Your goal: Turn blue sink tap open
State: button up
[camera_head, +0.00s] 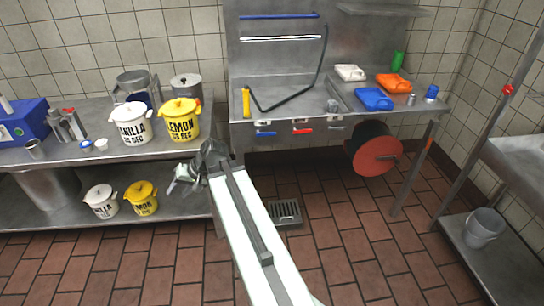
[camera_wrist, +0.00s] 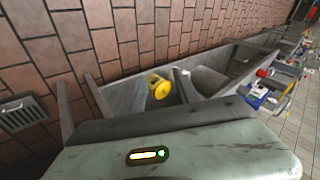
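The blue tap handle (camera_head: 265,133) sticks out at the front left of the steel sink unit, below its top edge. A red tap handle (camera_head: 303,130) sits to its right. My gripper (camera_head: 183,180) is left of the blue handle and lower, in front of the left counter's edge, apart from the handle. Its fingers are small and partly hidden in the head view, so I cannot tell whether it is open. The wrist view shows floor, drain and counter; I cannot make out the blue handle there.
The left counter (camera_head: 75,158) carries a vanilla bucket (camera_head: 132,125) and a lemon bucket (camera_head: 181,120). A red hose reel (camera_head: 377,156) hangs under the sink's right side. A floor drain (camera_head: 285,212) also shows in the wrist view (camera_wrist: 22,113). Floor before the sink is clear.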

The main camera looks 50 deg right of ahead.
jog(key=w+d+f+m+t+b, duration=0.2)
jog(key=d+f+m+t+b, duration=0.2)
jog(key=d, duration=0.7)
jog(key=m+t+h+b, duration=0.7)
jog(key=m+h+b, duration=0.3)
jog(key=m, duration=0.2)
send_near(271, 135)
jog(key=x, duration=0.8)
jog(key=shift+r, duration=0.15)
grip_shut()
